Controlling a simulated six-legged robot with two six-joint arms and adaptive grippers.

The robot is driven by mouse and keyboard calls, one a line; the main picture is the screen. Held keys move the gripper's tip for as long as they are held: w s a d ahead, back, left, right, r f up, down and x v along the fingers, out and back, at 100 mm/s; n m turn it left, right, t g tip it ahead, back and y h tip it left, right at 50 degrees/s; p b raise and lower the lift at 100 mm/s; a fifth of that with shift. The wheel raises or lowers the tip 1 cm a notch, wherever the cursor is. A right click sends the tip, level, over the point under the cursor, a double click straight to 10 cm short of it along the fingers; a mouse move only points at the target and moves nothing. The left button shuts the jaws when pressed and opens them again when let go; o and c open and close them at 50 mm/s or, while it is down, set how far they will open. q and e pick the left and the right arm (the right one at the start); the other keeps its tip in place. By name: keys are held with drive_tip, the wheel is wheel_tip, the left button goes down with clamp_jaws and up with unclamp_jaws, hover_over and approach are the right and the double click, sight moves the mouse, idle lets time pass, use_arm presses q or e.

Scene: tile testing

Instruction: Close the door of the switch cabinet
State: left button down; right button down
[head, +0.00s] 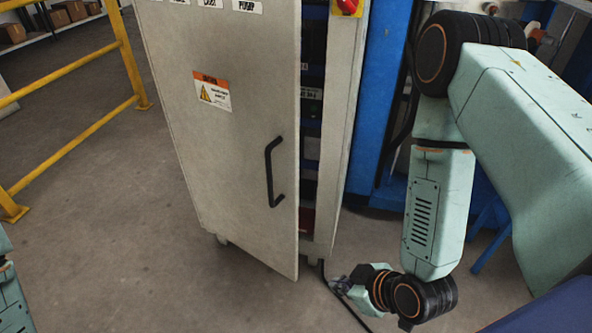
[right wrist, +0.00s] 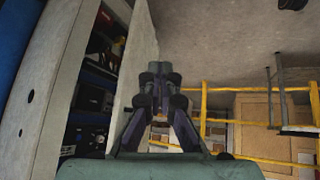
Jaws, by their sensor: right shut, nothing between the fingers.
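The switch cabinet (head: 325,150) stands in the middle of the head view. Its grey door (head: 230,130) is ajar, with a dark gap along its right edge showing the shelves inside. A black handle (head: 272,172) sits near that edge. My right gripper (head: 338,286) is low, just right of the door's bottom corner. In the right wrist view the gripper (right wrist: 160,72) is shut and empty, close to the door (right wrist: 140,45), with the open cabinet interior (right wrist: 95,95) to its left. I cannot tell whether it touches the door. My left gripper is out of view.
A yellow railing (head: 75,146) stands at the left of the head view and also shows in the right wrist view (right wrist: 240,122). A blue frame (head: 377,100) stands right of the cabinet. A dark cable (head: 345,304) lies on the floor. The floor left of the door is clear.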

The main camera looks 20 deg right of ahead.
sight(297, 167)
drive_tip(key=w+a+r+n+t+y+b, duration=0.1)
drive_tip(key=w+r+n+t+y, duration=0.1)
drive_tip(key=w+r+n+t, duration=0.45)
drive_tip(key=w+a+r+n+t+y, duration=0.1)
drive_tip(key=w+r+n+t+y, duration=0.2)
drive_tip(key=r+n, duration=0.65)
drive_tip(key=shift+h, duration=0.5)
drive_tip(key=b+x, duration=0.1)
drive_tip(key=x, duration=0.5)
drive_tip(key=b+x, duration=0.1)
drive_tip(key=x, duration=0.2)
drive_tip(key=shift+w+f+b, duration=0.3)
drive_tip(key=shift+w, duration=0.1)
drive_tip(key=shift+w+d+b, duration=0.2)
drive_tip(key=shift+w+d, duration=0.2)
drive_tip(key=shift+d, duration=0.2)
drive_tip(key=shift+w+d+b, duration=0.15)
drive_tip(key=shift+w+d, duration=0.25)
drive_tip(key=shift+d, duration=0.2)
drive_tip(key=shift+w+d, duration=0.35)
